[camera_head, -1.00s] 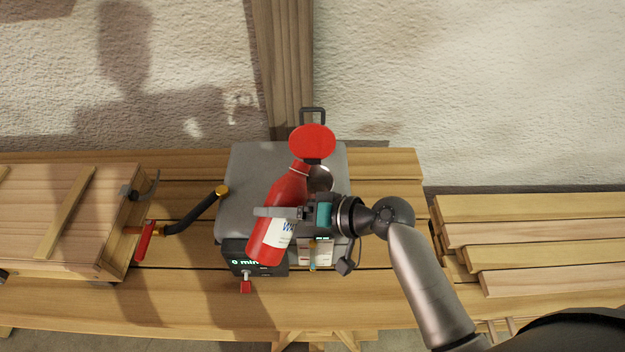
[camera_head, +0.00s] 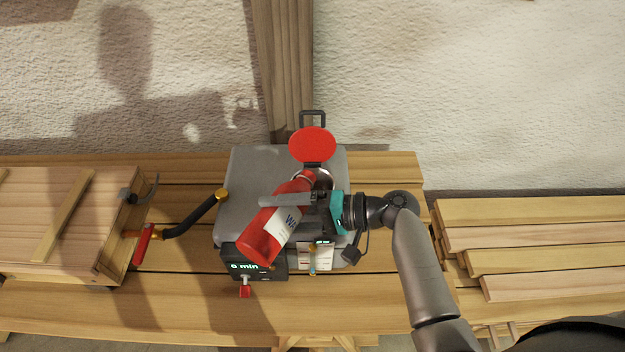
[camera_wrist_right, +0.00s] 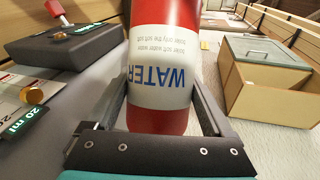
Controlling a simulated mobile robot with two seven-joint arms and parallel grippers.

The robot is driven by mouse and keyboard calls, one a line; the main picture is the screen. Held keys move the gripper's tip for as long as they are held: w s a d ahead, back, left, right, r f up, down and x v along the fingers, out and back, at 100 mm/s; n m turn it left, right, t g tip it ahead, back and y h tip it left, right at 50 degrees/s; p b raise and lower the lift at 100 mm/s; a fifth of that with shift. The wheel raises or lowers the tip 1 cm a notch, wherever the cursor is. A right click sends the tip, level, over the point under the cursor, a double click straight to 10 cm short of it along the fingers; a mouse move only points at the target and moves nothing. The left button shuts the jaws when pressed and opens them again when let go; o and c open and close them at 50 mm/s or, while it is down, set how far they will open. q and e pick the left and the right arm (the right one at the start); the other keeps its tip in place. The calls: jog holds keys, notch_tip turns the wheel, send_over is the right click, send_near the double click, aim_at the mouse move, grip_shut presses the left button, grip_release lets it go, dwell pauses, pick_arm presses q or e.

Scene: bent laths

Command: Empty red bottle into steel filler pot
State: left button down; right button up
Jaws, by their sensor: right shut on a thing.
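The red bottle (camera_head: 264,236) with a white WATER label is tilted over a grey box-shaped machine, its neck toward the steel filler pot (camera_head: 325,178). My right gripper (camera_head: 290,199) is shut around the bottle's body; the right wrist view shows the bottle (camera_wrist_right: 163,55) between both fingers (camera_wrist_right: 160,105). The pot's opening is mostly hidden by the bottle and gripper, so I cannot tell whether liquid is flowing. A red round lid (camera_head: 312,145) stands open behind the pot. My left gripper is not in view.
The grey machine (camera_head: 245,190) has a display reading about 6 min, a red-knobbed switch (camera_head: 245,291) and a black hose (camera_head: 195,214) on its left. A wooden box (camera_head: 60,245) lies at left. Stacked laths (camera_head: 540,235) lie at right. The front bench is clear.

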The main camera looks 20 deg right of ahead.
aim_at(290, 189)
jog(key=shift+w+r+m+p, duration=0.1)
jog(key=shift+r+m+p, duration=0.2)
jog(key=shift+r, duration=0.1)
jog(key=shift+w+d+r+m+y+p, duration=0.15)
jog(key=shift+d+r+m+y+p, duration=0.1)
jog(key=shift+r+m+y+p, duration=0.5)
jog(key=shift+r, duration=0.15)
dwell(0.4)
jog(key=shift+a+r+m, duration=0.2)
jog(key=shift+a+m, duration=0.05)
jog(key=shift+w+d+r+m+y+p, duration=0.15)
jog(key=shift+d+r+m+y+p, duration=0.1)
jog(key=shift+r+m+y+p, duration=0.45)
dwell(0.8)
jog(key=shift+w+d+r+m, duration=0.35)
jog(key=shift+w+r+m, duration=0.05)
jog(key=shift+r+m, duration=0.3)
jog(key=shift+w+d+r+m+t+y, duration=0.3)
jog(key=shift+w+d+r+m+y, duration=0.25)
jog(key=shift+m, duration=0.55)
jog(key=shift+d+r, duration=0.1)
